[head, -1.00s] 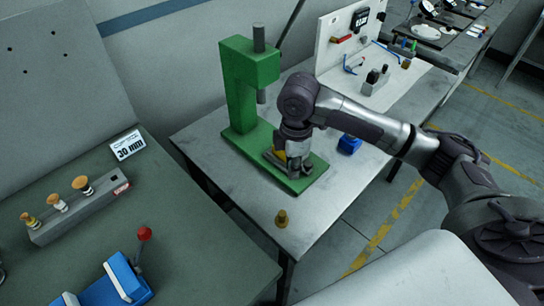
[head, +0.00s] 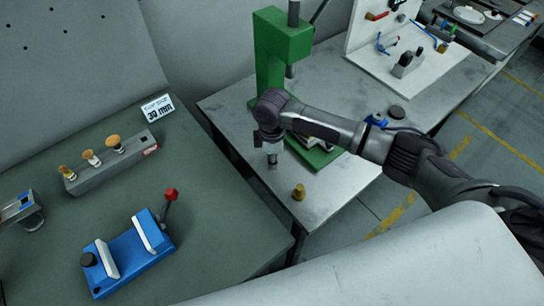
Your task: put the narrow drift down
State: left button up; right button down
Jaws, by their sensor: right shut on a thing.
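My right gripper (head: 272,152) is shut on a small, mostly hidden thing, and only a short grey part shows at the fingertips. I cannot tell from the view whether it is the narrow drift. The gripper points down over the left edge of the grey metal table (head: 345,195), in front of the green press (head: 283,50). A small brass-coloured piece (head: 299,192) stands upright on the table's near corner, apart from the gripper. My left gripper is not in view.
A white pegboard stand (head: 385,40) is behind. The bench between block and fixture is clear.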

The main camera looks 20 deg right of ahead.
jog(key=shift+f, duration=0.2)
jog(key=c, duration=1)
grip_release()
jog(key=shift+r, duration=0.2)
notch_tip(320, 180, up, 12)
jog(key=shift+r+b, duration=0.1)
jog(key=shift+b, duration=0.7)
